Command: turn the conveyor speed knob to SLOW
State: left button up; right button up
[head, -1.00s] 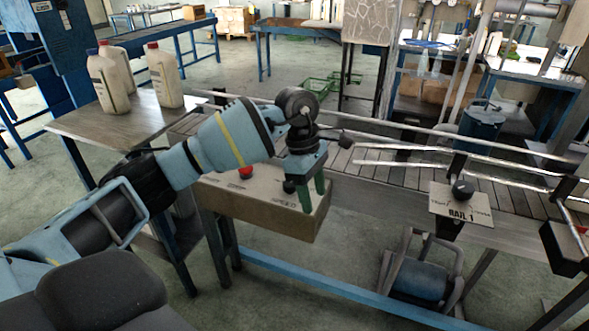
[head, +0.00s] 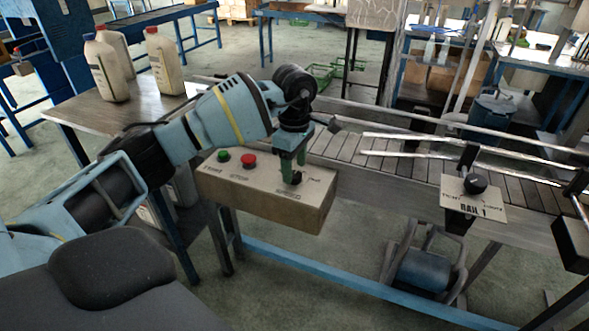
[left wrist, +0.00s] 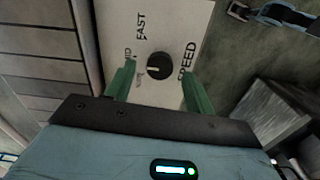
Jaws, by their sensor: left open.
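The speed knob (left wrist: 159,66) is a small black dial on the pale panel marked FAST and SPEED in the left wrist view. Its white mark points left, toward a smaller label partly hidden by a finger. In the head view the knob (head: 296,178) is a dark spot low between my fingers, on the control box (head: 265,203). My left gripper (head: 293,172) is open and points down over it. In the left wrist view the green fingers of the left gripper (left wrist: 159,72) stand on either side of the knob, with gaps visible. My right gripper is not in view.
A green button (head: 224,156) and a red button (head: 248,160) sit on the same box, left of the knob. The slatted conveyor (head: 400,173) runs behind it. Bottles (head: 164,60) stand on the left table.

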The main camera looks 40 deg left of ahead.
pick_arm(q)
jog(key=shift+f, duration=0.95)
jog(key=c, duration=1)
